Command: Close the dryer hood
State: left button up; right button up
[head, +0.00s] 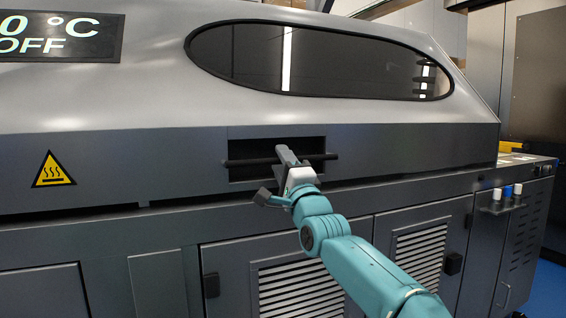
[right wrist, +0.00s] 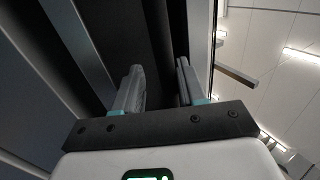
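The dryer hood (head: 420,150) is a large grey cover with a long oval window (head: 320,60). It sits low over the dryer base (head: 110,240), with a thin dark gap showing along part of its lower edge. A dark handle bar (head: 245,161) runs across a recess in the hood's front. My right gripper (head: 287,155) reaches into this recess at the bar. In the right wrist view its two fingers (right wrist: 160,85) stand apart, with dark surfaces between and beyond them. I cannot tell whether they touch the bar. My left gripper is not in view.
A display reading "OFF" (head: 60,38) and a yellow hot-surface sign (head: 54,170) are on the hood's left. Louvred cabinet doors (head: 300,285) fill the front below. At the right, white and blue items (head: 507,191) stick out from the base. Blue floor shows at far right.

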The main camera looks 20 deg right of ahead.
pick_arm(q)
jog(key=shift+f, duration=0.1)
pick_arm(e)
jog(key=shift+f, duration=0.15)
